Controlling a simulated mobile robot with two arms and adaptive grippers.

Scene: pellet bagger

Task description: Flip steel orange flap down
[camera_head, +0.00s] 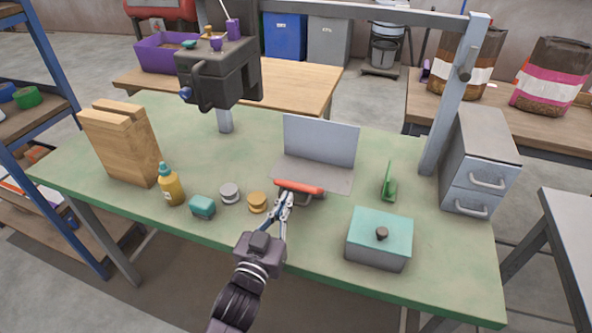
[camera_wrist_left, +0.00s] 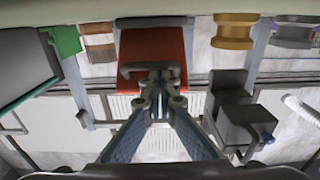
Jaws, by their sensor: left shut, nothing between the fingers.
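The steel piece on the green bench has a grey upright back plate (camera_head: 319,140) and a flat grey plate in front of it. The orange flap (camera_head: 300,187) shows as a narrow orange bar at its front edge. In the left wrist view the orange flap (camera_wrist_left: 152,48) is a broad panel beyond the fingers. My left gripper (camera_head: 285,199) is shut and empty, with its fingertips at the left part of the orange flap. The shut fingertips also show in the left wrist view (camera_wrist_left: 152,76), overlapping the panel's edge; contact cannot be told. My right gripper is out of view.
Left of the flap are a yellow disc (camera_head: 257,202), a silver disc (camera_head: 229,192), a teal block (camera_head: 202,207) and a yellow bottle (camera_head: 171,187). Right are a green stand (camera_head: 389,187) and a teal-lidded box (camera_head: 378,240). A dark machine head (camera_head: 218,75) hangs behind.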

